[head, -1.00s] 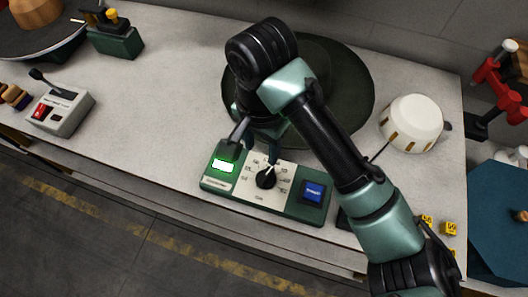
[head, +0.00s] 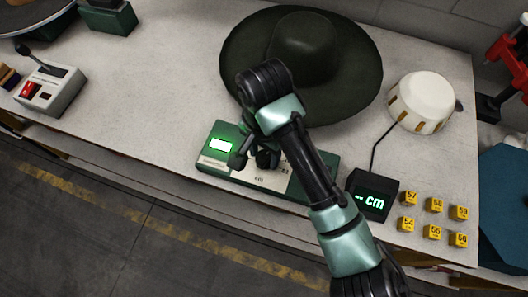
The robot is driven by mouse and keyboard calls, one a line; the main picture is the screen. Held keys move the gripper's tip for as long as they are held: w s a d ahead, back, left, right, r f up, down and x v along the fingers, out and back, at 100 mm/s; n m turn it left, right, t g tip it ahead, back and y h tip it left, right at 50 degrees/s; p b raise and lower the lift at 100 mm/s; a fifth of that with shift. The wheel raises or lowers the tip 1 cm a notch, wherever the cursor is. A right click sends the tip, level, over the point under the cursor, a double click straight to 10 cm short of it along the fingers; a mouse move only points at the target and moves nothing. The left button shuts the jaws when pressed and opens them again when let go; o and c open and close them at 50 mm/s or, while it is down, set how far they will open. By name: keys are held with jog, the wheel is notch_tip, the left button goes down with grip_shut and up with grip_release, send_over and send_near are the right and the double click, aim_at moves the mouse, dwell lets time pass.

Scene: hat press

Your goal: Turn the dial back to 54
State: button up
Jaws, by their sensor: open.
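The green control box (head: 217,170) stands near the front edge of the bench. Its green-lit display (head: 220,146) shows at its left end, too bright to read. A pale scale plate (head: 268,180) lies in its middle. My gripper (head: 253,160) is open and low over this plate, at the dial's place. My gripper and arm hide most or all of the dial, so I cannot tell its setting or whether the fingers touch it. The blue button at the box's right is hidden behind my arm.
A dark wide-brimmed hat (head: 345,75) lies behind the box. A white round device (head: 420,100) stands at the right, cabled to a black "-- cm" readout (head: 372,195). Yellow numbered blocks (head: 433,232) sit at front right. A grey lever box (head: 50,90) stands left.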

grip_shut()
dwell(0.3)
jog(key=shift+s+a+r+p, duration=0.1)
jog(key=shift+p, duration=0.75)
